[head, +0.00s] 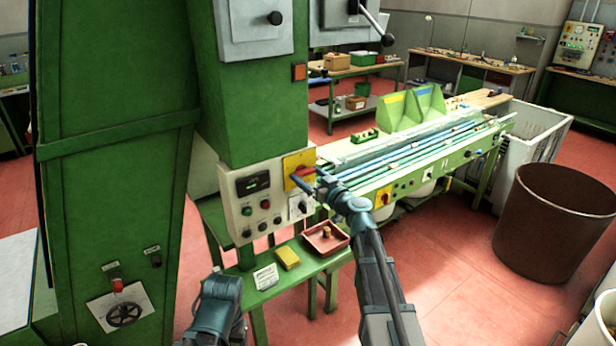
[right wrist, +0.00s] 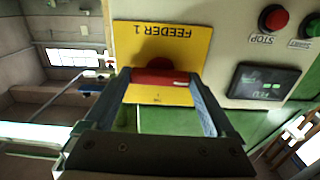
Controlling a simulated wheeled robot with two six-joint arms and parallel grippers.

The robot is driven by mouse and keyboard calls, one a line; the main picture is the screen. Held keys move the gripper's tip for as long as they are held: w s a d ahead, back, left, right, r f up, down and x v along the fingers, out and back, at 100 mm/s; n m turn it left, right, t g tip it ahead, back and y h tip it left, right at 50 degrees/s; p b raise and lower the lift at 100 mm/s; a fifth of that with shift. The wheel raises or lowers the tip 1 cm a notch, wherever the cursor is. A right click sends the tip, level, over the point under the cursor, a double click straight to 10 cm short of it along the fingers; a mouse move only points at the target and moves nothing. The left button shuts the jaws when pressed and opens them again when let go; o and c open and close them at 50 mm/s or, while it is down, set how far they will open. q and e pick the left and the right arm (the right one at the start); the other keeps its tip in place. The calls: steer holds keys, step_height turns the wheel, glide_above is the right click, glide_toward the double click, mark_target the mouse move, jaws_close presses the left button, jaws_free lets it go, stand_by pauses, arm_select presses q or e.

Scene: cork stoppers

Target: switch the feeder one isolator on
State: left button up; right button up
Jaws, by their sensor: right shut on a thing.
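The feeder one isolator is a red handle (head: 303,171) on a yellow plate (head: 292,160) on the front of the pale control panel. In the right wrist view the plate (right wrist: 135,38) reads FEEDER 1, upside down. The red handle (right wrist: 160,77) lies crosswise there, along the line of the lettering. My right gripper (head: 305,178) is at the plate, its two fingers on the handle's ends; it also shows in the right wrist view (right wrist: 162,84). No readable mark shows the switch position. Part of my left arm shows at the bottom, but its gripper cannot be made out.
The panel (head: 240,210) also carries a dark display (head: 254,184) and several buttons; red STOP (right wrist: 273,18) shows near the plate. Below, a green bench holds a red tray (head: 325,238) and a yellow block (head: 288,257). A brown bin (head: 555,220) stands right.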

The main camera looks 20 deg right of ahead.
steer(key=shift+m, duration=0.3)
steer(key=m, duration=0.3)
steer(key=shift+m, duration=0.4)
steer(key=m, duration=0.4)
steer(key=shift+m, duration=0.3)
steer(key=m, duration=0.4)
steer(key=shift+m, duration=2.5)
steer(key=o, duration=1.1)
steer(key=shift+c, duration=0.2)
steer(key=shift+s, duration=0.15)
